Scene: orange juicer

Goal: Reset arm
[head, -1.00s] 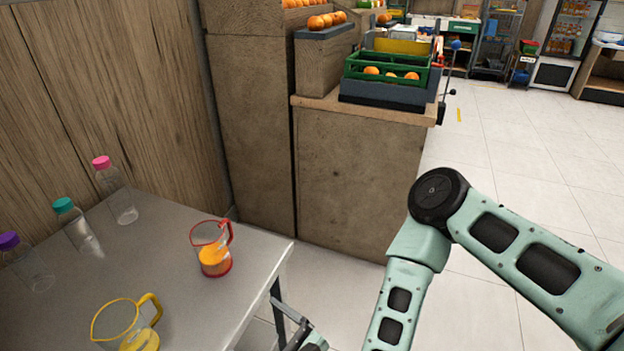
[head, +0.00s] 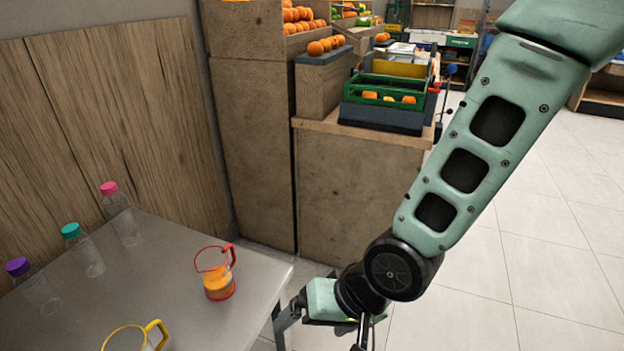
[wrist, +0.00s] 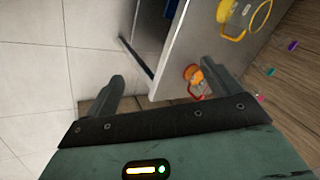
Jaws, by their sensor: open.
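My gripper is open and empty, in the wrist view (wrist: 165,85) with its two fingers apart. In the head view my arm comes down from the upper right, and my gripper hangs beside the table's right edge, partly hidden by my wrist. The grey table (head: 165,270) holds a red-handled jug (head: 218,283) with orange juice and a yellow-handled jug (head: 135,338), cut off at the bottom. In the wrist view the red jug (wrist: 194,80) and the yellow jug (wrist: 238,15) stand on the table beyond the right finger.
Clear bottles with pink (head: 109,187), teal (head: 71,230) and purple (head: 18,266) caps stand along the table's left side. A counter (head: 355,190) behind bears a green crate (head: 385,92) of oranges. Tiled floor at the right is open.

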